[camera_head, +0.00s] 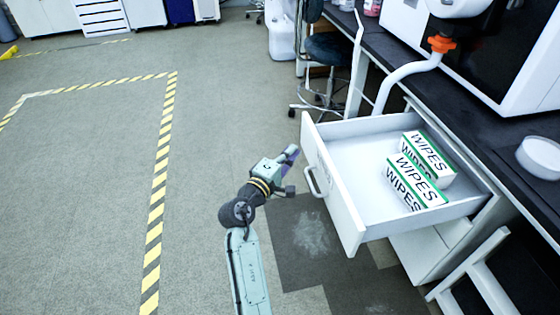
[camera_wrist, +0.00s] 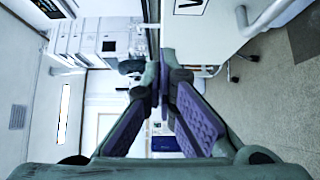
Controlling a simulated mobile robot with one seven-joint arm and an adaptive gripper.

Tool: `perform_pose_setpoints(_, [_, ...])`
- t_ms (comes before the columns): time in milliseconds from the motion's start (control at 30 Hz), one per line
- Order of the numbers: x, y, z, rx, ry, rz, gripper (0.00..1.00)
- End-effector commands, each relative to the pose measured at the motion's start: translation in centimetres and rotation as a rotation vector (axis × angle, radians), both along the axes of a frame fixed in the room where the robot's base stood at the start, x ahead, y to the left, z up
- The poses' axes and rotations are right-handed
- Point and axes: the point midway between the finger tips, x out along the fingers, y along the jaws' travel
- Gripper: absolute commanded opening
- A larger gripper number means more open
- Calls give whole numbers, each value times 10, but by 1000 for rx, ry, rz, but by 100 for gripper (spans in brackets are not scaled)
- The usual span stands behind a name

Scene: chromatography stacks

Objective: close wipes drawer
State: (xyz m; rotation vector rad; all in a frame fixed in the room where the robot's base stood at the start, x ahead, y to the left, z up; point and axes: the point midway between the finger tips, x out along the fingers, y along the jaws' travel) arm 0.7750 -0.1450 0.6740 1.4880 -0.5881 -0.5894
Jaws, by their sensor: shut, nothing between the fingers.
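The wipes drawer (camera_head: 333,185) is a white drawer pulled well out from under the black bench, with a handle on its front. Several white and green boxes marked WIPES (camera_head: 428,160) lie inside it, toward the right. My gripper (camera_head: 292,152) is shut and empty, just left of the drawer front near its far corner and above the handle in the picture. I cannot tell whether it touches the front. In the wrist view the purple-padded fingers (camera_wrist: 163,105) come together, with a white panel to the upper right that looks like part of the drawer.
The black bench top (camera_head: 490,125) runs along the right, with a large white instrument (camera_head: 530,70) on it. A dark stool (camera_head: 330,50) stands beyond the drawer. White slanted legs (camera_head: 480,275) stand at lower right. The floor to the left is clear, with striped tape (camera_head: 160,180).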

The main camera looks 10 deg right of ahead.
Motion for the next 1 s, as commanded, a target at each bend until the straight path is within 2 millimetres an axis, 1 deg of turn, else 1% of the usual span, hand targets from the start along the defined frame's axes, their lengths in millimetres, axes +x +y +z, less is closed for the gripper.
perform_pose_setpoints(33, [8, -8, 2, 1, -1, -2, 0])
perform_pose_setpoints(67, [12, -12, 2, 1, -1, -2, 0])
perform_pose_setpoints(200, [11, -34, 2, 1, 0, -1, 0])
perform_pose_setpoints(300, [12, -42, 1, 1, 0, 2, 0])
perform_pose_setpoints(433, [12, -49, 0, 1, 0, 2, 0])
perform_pose_setpoints(867, [12, -51, 0, 1, -1, 3, 0])
perform_pose_setpoints(1000, [12, -61, 1, 0, 0, 1, 0])
